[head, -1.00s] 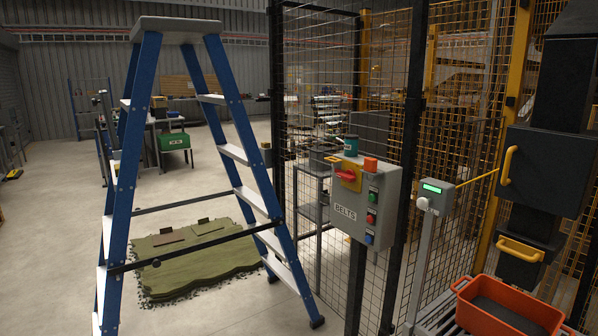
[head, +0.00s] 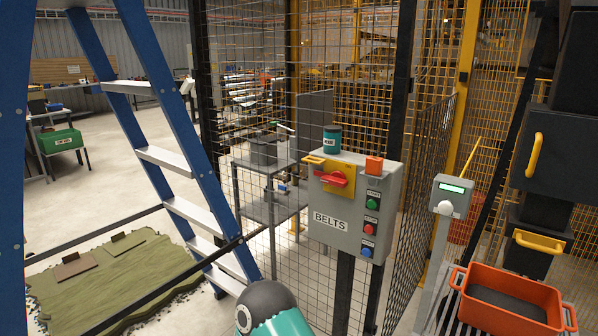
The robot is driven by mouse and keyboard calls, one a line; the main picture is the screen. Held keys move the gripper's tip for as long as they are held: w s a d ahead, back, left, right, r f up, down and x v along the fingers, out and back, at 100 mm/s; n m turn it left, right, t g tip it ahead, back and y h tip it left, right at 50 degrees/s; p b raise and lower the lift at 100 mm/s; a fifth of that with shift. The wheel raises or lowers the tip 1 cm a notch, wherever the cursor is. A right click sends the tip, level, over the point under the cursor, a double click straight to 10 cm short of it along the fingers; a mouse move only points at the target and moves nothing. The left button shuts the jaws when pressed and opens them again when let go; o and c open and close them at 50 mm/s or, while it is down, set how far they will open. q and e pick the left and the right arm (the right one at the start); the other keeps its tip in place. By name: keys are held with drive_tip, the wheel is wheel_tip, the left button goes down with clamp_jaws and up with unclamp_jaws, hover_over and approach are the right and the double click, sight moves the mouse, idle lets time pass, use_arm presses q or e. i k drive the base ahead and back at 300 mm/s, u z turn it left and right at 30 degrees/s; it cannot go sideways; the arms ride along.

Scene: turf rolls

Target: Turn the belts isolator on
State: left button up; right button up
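The belts isolator is a red rotary handle (head: 334,180) on a yellow plate (head: 343,187), at the upper left of the grey BELTS control box (head: 322,233) in the head view. The handle lies roughly horizontal. Green, red and blue buttons run down the box's right side. A teal and dark rounded part of my own body shows at the bottom edge, below and left of the box. Neither gripper is in view.
A blue stepladder (head: 165,110) stands close on the left. A teal tin (head: 332,140) and an orange block (head: 374,165) sit on the box top. Mesh fencing (head: 285,265) stands behind it. A grey post unit (head: 452,198) and an orange tub (head: 480,306) are at right.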

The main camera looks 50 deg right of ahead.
sight(338, 178)
drive_tip(key=z, duration=0.4)
drive_tip(key=i, duration=1)
drive_tip(key=z, duration=0.85)
drive_tip(key=k, duration=0.75)
drive_tip(key=z, duration=0.2)
drive_tip(key=i, duration=0.8)
drive_tip(key=u, duration=0.1)
